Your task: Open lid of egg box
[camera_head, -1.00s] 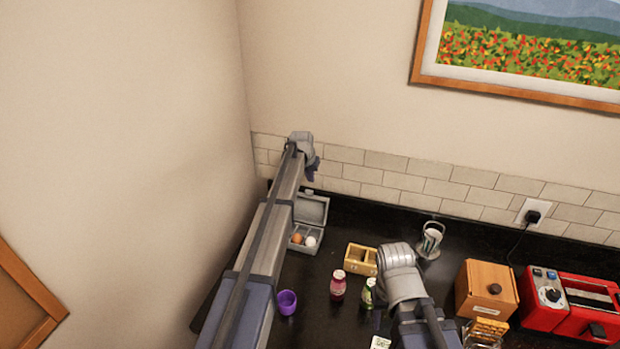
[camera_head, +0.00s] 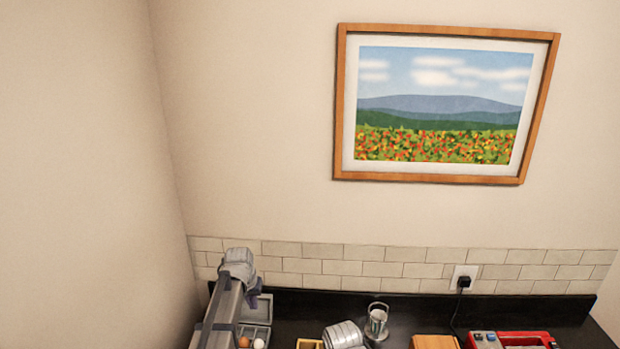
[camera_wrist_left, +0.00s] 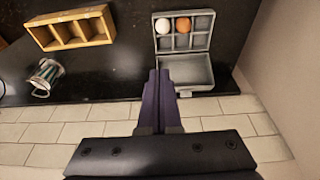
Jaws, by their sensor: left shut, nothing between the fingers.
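The grey egg box (camera_wrist_left: 213,42) shows in the left wrist view with its lid (camera_wrist_left: 188,72) standing open toward the wall. A white egg (camera_wrist_left: 163,26) and a brown egg (camera_wrist_left: 183,25) sit in its compartments. In the head view the open lid (camera_head: 265,309) shows behind my left arm, with the eggs just below it. My left gripper (camera_head: 254,298) is shut and empty above the box's back side. In the wrist view its closed fingertips (camera_wrist_left: 158,72) appear beside the lid's left edge; I cannot tell whether they touch it. My right gripper is not in view.
A wooden divided box (camera_wrist_left: 72,30) and a metal cup (camera_wrist_left: 45,75) stand left of the egg box in the wrist view. A tiled wall (camera_head: 330,266) is close behind. A red appliance (camera_head: 510,340) and a wooden box (camera_head: 433,342) are at right in the head view.

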